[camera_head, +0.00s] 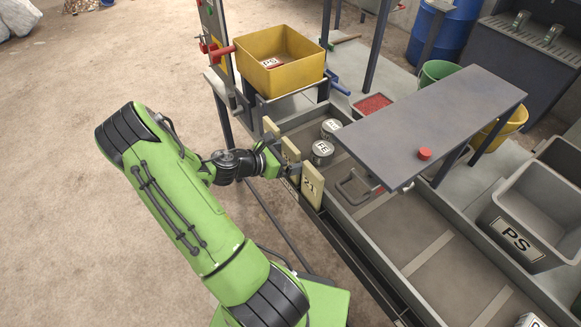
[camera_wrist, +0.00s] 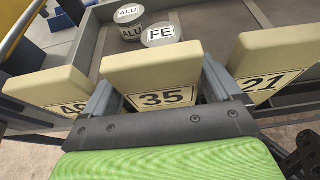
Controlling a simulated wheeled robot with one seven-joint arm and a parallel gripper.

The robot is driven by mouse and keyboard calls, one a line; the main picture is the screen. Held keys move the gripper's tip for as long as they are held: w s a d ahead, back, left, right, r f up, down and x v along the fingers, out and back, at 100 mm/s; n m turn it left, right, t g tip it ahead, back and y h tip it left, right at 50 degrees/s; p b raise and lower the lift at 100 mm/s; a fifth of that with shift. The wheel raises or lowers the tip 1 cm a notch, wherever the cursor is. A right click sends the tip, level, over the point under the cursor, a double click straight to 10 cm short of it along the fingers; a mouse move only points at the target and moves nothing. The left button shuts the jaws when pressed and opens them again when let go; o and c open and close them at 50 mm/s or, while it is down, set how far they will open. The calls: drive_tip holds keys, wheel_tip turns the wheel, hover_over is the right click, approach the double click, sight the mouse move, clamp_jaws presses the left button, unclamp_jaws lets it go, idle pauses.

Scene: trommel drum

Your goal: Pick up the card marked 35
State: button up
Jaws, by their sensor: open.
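The card marked 35 (camera_wrist: 152,66) is a cream upright plate with a black-framed number, in the middle of the wrist view. In the head view it is the middle card (camera_head: 290,150) of a row of three, partly hidden by my gripper. My gripper (camera_head: 275,158) is open at this card. In the wrist view, its grey fingers (camera_wrist: 158,92) stand on either side of the card; contact cannot be told. The card marked 21 (camera_wrist: 268,58) stands to the right. Another card (camera_wrist: 48,88) stands to the left, its number partly hidden.
The cards stand along the edge of a long grey trough (camera_head: 405,235). Two round tins marked ALU (camera_wrist: 129,13) and FE (camera_wrist: 161,35) lie behind them. A grey table plate (camera_head: 440,110) overhangs the trough at right. A yellow bin (camera_head: 300,75) stands behind.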

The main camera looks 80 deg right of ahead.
drive_tip(key=shift+x, duration=0.85)
drive_tip(key=shift+w+a, duration=0.1)
drive_tip(key=shift+c, duration=0.3)
drive_tip(key=c, duration=0.7)
drive_tip(key=shift+r, duration=0.1)
